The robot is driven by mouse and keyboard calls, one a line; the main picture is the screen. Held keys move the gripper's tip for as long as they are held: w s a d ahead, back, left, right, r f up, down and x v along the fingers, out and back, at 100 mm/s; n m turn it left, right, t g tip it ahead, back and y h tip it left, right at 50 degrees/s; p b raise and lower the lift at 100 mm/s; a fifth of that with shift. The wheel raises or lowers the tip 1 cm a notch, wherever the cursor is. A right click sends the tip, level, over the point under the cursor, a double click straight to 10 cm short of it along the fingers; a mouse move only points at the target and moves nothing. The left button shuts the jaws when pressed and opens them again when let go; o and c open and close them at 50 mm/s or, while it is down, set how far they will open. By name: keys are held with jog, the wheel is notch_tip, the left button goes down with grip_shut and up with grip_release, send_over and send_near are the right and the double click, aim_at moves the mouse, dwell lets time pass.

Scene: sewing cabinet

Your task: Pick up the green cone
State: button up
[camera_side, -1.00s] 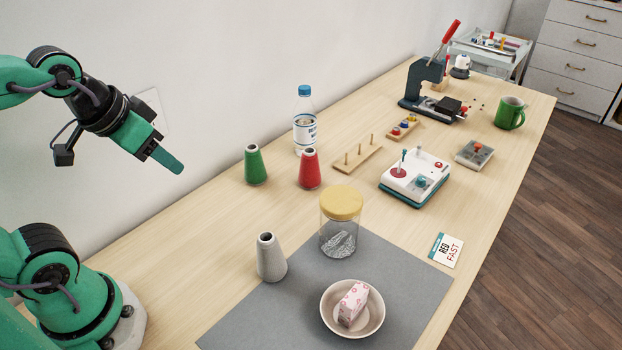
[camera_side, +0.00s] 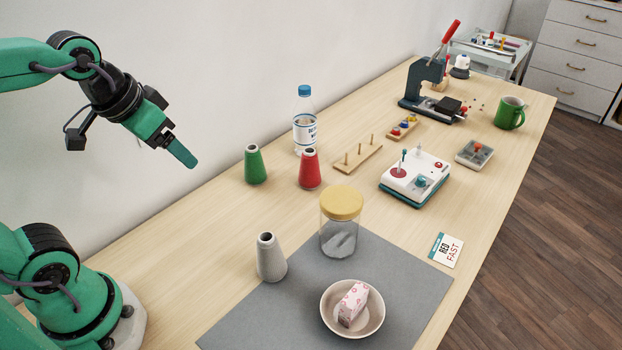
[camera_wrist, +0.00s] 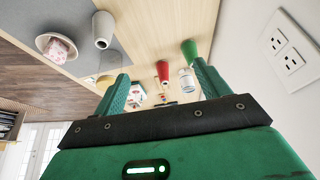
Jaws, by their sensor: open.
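The green cone (camera_side: 255,165) stands upright on the table near the wall, left of the red cone (camera_side: 309,169). In the wrist view the green cone (camera_wrist: 190,50) shows beyond the right finger, and the red cone (camera_wrist: 163,71) shows between the fingers. My gripper (camera_side: 183,152) is in the air to the left of the green cone, well above the table and apart from it. In the wrist view my gripper (camera_wrist: 160,88) has its two fingers spread with nothing between them. The side view shows only one finger clearly.
A water bottle (camera_side: 304,122) stands behind the cones by the wall. A peg rack (camera_side: 358,158) is to their right. A grey cone (camera_side: 271,258), a yellow-lidded jar (camera_side: 341,203) and a bowl (camera_side: 353,331) are nearer. The table left of the green cone is clear.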

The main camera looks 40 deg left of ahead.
jog(key=w+a+g, duration=0.1)
jog(key=w+a, duration=0.1)
jog(key=w, duration=0.5)
jog(key=m+g, duration=0.1)
jog(key=g, duration=0.3)
send_over(254, 161)
jog(key=w+a, duration=0.1)
jog(key=a, duration=0.1)
notch_tip(254, 161, down, 15)
jog(key=shift+w+d+f, duration=0.1)
jog(key=shift+d+f, duration=0.05)
jog(key=shift+f, duration=0.4)
jog(key=shift+w+d+f, duration=0.1)
jog(key=shift+f, duration=0.45)
jog(key=shift+a+f, duration=0.1)
jog(key=shift+f, duration=2.5)
jog(key=c, duration=1.1)
